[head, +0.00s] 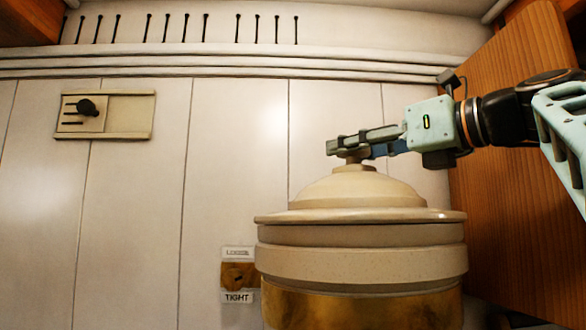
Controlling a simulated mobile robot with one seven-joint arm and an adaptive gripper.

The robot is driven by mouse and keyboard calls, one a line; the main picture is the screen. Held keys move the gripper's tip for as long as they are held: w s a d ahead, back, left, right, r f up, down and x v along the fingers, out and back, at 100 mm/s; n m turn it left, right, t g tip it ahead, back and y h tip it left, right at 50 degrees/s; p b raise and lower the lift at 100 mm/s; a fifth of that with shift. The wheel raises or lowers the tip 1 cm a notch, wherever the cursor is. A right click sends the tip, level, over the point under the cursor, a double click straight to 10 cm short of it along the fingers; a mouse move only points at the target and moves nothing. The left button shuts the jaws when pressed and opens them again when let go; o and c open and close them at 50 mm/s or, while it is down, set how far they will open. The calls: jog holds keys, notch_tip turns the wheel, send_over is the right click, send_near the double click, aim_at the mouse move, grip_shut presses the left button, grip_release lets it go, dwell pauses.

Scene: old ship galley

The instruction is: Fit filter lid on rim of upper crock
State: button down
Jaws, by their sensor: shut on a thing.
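The filter lid (360,188) is a cream dome with a wide flange and a small knob on top. My gripper (352,148) comes in from the right and is shut on the lid's knob. The lid sits over the upper crock (360,265), a cream cylinder. The lid's flange looks nearly level. I cannot tell whether it is fully seated on the crock's rim, and the inside of the crock is hidden.
A brass-coloured band (360,309) surrounds the lower part of the crock. A brass latch plate (238,276) with a "TIGHT" label is on the wall to the left. A sliding vent plate (105,114) is at the upper left. A wooden panel (500,220) stands close on the right.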

jog(key=shift+f, duration=0.1)
jog(key=c, duration=1.1)
grip_release()
